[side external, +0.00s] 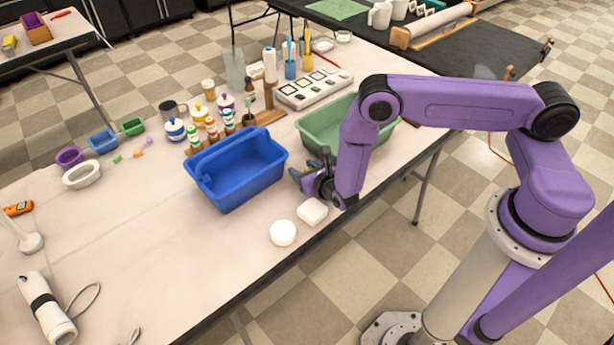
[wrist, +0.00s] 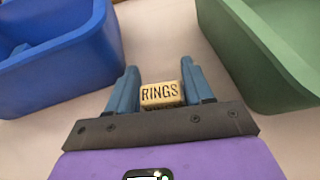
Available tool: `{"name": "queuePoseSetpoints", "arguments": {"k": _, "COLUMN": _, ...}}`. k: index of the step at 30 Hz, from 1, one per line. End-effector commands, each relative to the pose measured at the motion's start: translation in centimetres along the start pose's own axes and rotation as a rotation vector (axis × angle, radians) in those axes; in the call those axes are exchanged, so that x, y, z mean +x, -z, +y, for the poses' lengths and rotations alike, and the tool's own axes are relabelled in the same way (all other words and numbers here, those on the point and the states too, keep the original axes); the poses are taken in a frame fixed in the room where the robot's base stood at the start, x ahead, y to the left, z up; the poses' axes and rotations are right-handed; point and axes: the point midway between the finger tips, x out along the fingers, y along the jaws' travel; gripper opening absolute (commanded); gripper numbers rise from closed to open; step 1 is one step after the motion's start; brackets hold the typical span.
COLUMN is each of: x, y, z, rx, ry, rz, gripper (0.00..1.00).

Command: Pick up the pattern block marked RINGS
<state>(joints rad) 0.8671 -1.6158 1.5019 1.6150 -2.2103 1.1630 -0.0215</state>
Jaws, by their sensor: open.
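A small tan wooden block (wrist: 161,95) reads RINGS in dark letters in the wrist view. My gripper (wrist: 160,76) is open, with one blue finger on each side of the block. The gaps beside the block look very narrow, and I cannot tell whether either finger touches it. In the side external view my gripper (side external: 302,178) is low over the table between the blue and green bins. I cannot make out the block there.
The blue bin (side external: 235,190) stands left of my gripper and the green bin (side external: 322,135) behind it. A white square bar (side external: 312,211) and a white round piece (side external: 283,232) lie nearer the front edge. Bottles crowd the back.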

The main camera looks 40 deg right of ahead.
Motion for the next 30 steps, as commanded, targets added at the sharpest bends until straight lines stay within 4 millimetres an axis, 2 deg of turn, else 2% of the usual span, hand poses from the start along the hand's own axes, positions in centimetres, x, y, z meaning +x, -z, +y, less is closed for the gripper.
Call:
{"name": "queuePoseSetpoints", "arguments": {"k": 9, "x": 0.5, "y": 0.0, "z": -0.1, "rx": 0.000, "ry": 0.001, "rz": 0.000, "gripper": 0.51}}
{"name": "queuePoseSetpoints", "arguments": {"k": 10, "x": 0.5, "y": 0.0, "z": 0.0, "rx": 0.000, "ry": 0.001, "rz": 0.000, "gripper": 0.48}}
{"name": "queuePoseSetpoints", "arguments": {"k": 13, "x": 0.5, "y": 0.0, "z": 0.0, "rx": 0.000, "ry": 0.001, "rz": 0.000, "gripper": 0.15}}
{"name": "queuePoseSetpoints", "arguments": {"k": 14, "x": 0.5, "y": 0.0, "z": 0.0, "rx": 0.000, "ry": 0.001, "rz": 0.000, "gripper": 0.12}}
{"name": "queuePoseSetpoints", "arguments": {"k": 23, "x": 0.5, "y": -0.1, "z": 0.0, "rx": 0.000, "ry": 0.000, "rz": -0.001, "gripper": 0.12}}
{"name": "queuePoseSetpoints", "arguments": {"k": 30, "x": 0.1, "y": -1.2, "z": 0.0, "rx": 0.001, "ry": 0.000, "rz": -0.001, "gripper": 0.12}}
